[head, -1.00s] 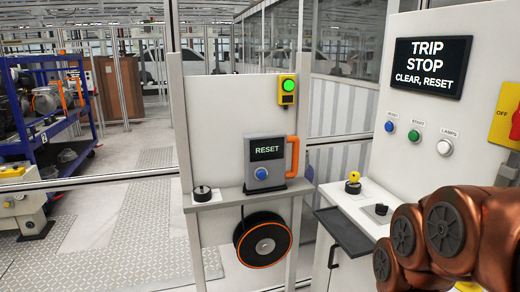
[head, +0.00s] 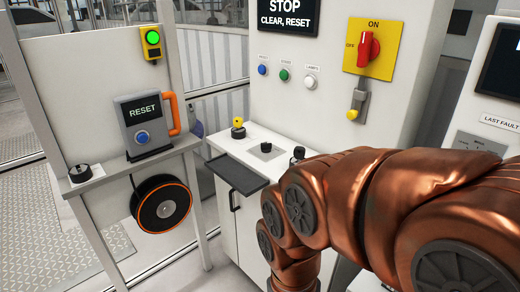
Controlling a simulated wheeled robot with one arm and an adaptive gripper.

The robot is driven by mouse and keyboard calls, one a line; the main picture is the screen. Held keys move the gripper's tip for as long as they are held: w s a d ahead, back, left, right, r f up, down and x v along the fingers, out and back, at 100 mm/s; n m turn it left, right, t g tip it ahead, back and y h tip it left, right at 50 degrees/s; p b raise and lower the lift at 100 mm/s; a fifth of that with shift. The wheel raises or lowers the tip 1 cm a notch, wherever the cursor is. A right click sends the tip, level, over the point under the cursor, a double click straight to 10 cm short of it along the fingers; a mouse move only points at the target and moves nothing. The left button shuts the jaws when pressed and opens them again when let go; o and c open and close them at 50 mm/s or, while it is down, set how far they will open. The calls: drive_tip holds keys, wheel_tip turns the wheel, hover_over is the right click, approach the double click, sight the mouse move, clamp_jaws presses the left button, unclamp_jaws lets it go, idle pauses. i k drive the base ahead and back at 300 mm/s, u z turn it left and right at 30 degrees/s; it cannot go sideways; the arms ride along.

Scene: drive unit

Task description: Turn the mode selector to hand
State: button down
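No marking that reads "hand" can be made out, so I cannot tell which control is the mode selector. On the white console (head: 225,142) in the head view there is a yellow-topped black control (head: 238,129). A further black knob (head: 298,154) is partly hidden behind my copper arm. Another black knob (head: 80,172) sits on the left panel's shelf. My arm reaches in from the right and bends down in front of the console; my gripper is out of view.
A RESET box (head: 143,112) with an orange handle stands on the left shelf (head: 110,178), above a cable reel (head: 161,204). A dark tray (head: 236,174) juts from the console front. A red switch (head: 368,48) on yellow, pointing near ON, is on the cabinet wall.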

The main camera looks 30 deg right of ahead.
sight(265, 147)
drive_tip(key=u, duration=0.85)
drive_tip(key=i, duration=1.45)
drive_tip(key=u, duration=2.35)
drive_tip(key=k, duration=0.45)
drive_tip(key=z, duration=2.7)
